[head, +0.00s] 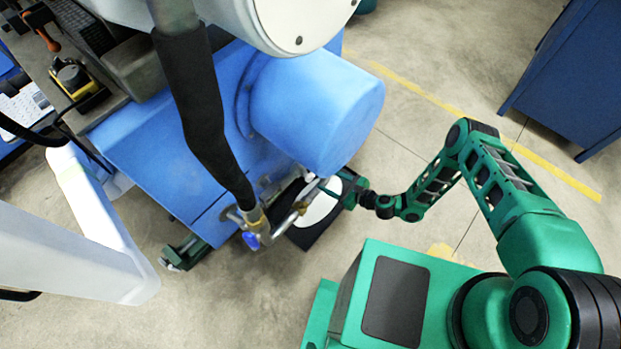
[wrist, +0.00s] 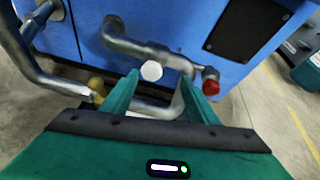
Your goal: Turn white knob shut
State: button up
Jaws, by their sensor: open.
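The white knob (wrist: 152,71) shows in the wrist view as a small round white face on the grey pipework in front of the blue machine. My gripper (wrist: 160,76) is open, with its two green fingers pointing at the pipework. The knob appears between the fingertips in the picture; I cannot tell whether either finger touches it. In the head view my gripper (head: 328,188) is beside the pipes under the blue cylinder. The white knob cannot be made out for certain there.
A red knob (wrist: 211,87) sits on the pipe end to the right. A grey pipe (wrist: 40,75) bends down on the left. In the head view a blue handle (head: 251,240) and a black hose (head: 200,120) are left of the gripper. The floor (head: 400,110) behind is clear.

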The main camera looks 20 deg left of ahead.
aim_at(312, 179)
jog(key=shift+m, duration=0.7)
jog(key=x, duration=0.3)
jog(key=s+f+x, duration=0.1)
jog(key=x, duration=0.7)
jog(key=shift+s+f, duration=0.3)
jog(key=shift+c, duration=0.6)
